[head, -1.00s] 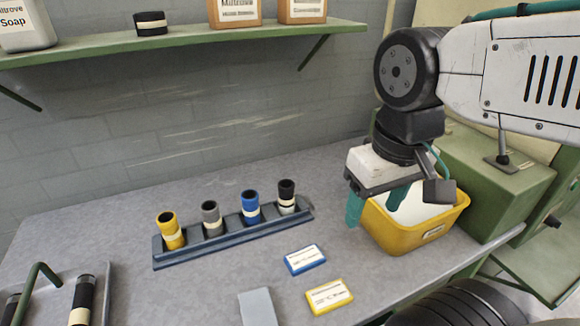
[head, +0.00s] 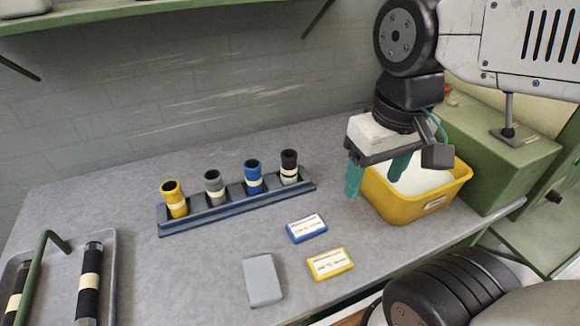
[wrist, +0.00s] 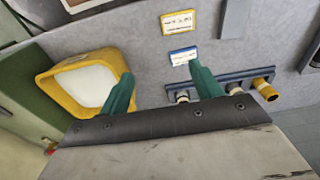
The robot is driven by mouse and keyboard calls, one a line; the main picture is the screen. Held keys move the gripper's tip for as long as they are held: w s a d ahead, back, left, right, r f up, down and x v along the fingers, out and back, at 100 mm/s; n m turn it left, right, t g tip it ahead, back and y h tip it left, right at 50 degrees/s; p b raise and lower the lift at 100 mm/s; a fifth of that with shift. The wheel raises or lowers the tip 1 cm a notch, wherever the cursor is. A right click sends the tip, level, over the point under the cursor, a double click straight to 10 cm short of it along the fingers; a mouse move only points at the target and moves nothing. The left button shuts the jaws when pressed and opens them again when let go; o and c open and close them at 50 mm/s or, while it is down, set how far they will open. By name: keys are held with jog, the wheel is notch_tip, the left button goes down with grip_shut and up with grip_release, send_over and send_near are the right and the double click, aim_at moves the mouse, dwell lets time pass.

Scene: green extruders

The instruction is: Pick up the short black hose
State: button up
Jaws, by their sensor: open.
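A short black hose with a cream band (head: 289,167) stands upright in the right-hand place of the dark blue rack (head: 235,209). A cream-banded piece at the rack's left end in the wrist view (wrist: 182,96) appears to be this hose. My gripper (head: 377,175) is open and empty, fingers pointing down, to the right of the rack and above the yellow bin's left side. In the wrist view, its two green fingers (wrist: 162,88) are spread apart. One finger covers part of the rack there.
Yellow (head: 174,199), grey (head: 214,187) and blue (head: 253,177) hoses share the rack. A yellow bin (head: 420,205) stands to the right. Blue (head: 306,228) and yellow (head: 330,263) labelled boxes and a grey block (head: 263,280) lie in front. Longer black hoses (head: 90,285) lie in a left tray.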

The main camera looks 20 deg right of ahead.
jog(key=w+a+f+g, duration=0.2)
jog(key=w+f, duration=0.2)
jog(key=w, duration=0.6)
jog(key=t, duration=0.1)
send_over(289, 164)
jog(key=w, duration=0.2)
notch_tip(289, 164, down, 6)
jog(key=f, duration=0.7)
jog(key=shift+d+f, duration=0.35)
jog(key=shift+d, duration=0.05)
jog(key=c, duration=1.2)
jog(key=shift+r, duration=0.15)
